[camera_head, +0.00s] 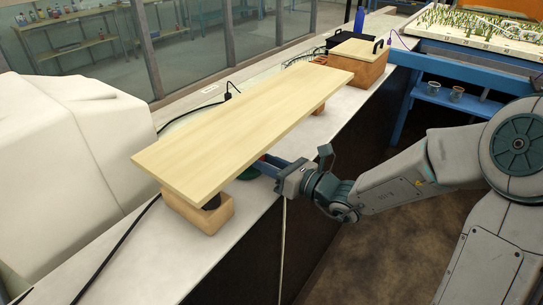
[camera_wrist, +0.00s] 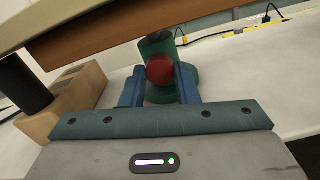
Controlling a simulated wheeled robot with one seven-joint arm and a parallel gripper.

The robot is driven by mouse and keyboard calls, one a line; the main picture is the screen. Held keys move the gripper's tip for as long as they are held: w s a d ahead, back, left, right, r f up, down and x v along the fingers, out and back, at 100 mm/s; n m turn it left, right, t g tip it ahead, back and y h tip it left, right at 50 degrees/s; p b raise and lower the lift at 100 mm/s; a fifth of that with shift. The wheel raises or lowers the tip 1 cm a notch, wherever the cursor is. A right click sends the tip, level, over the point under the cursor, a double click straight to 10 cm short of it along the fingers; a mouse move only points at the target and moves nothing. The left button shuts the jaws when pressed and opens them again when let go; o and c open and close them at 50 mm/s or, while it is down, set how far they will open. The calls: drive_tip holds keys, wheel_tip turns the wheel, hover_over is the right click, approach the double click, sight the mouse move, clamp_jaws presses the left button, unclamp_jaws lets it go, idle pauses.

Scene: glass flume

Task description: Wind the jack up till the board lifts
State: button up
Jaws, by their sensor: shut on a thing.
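The pale wooden board (camera_head: 245,125) lies over the bench; its underside edge (camera_wrist: 110,22) crosses the top of the wrist view. The green jack (camera_wrist: 156,46) stands under the board, with a round red knob (camera_wrist: 159,71) on its near side. In the head view only a little of the jack's green base (camera_head: 249,174) shows below the board's edge. My gripper (camera_head: 268,164) reaches in from the right, just under that edge. In the wrist view its blue fingers (camera_wrist: 160,76) are shut on the red knob. The jack's top contact with the board is hard to tell.
A wooden block (camera_head: 197,210) with a dark cylinder (camera_wrist: 22,85) stands under the board's near end. A wooden box (camera_head: 357,62) is at the far end. Black cables lie on the white bench. A large white shape (camera_head: 80,165) fills the left.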

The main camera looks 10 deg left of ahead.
drive_tip(key=m+p, duration=0.4)
drive_tip(key=p, duration=0.1)
drive_tip(key=m+p, duration=0.2)
drive_tip(key=p, duration=0.1)
drive_tip(key=shift+s+a+r+m, duration=0.1)
drive_tip(key=shift+r+m, duration=0.2)
drive_tip(key=m+p, duration=0.3)
drive_tip(key=p, duration=0.2)
drive_tip(key=shift+f+m, duration=0.15)
drive_tip(key=shift+m, duration=0.25)
drive_tip(key=shift+f+m+p, duration=0.1)
drive_tip(key=shift+m+p, duration=0.5)
drive_tip(key=shift+p, duration=0.4)
drive_tip(key=shift+f+m, duration=0.15)
drive_tip(key=shift+m, duration=0.15)
drive_tip(key=o, duration=1)
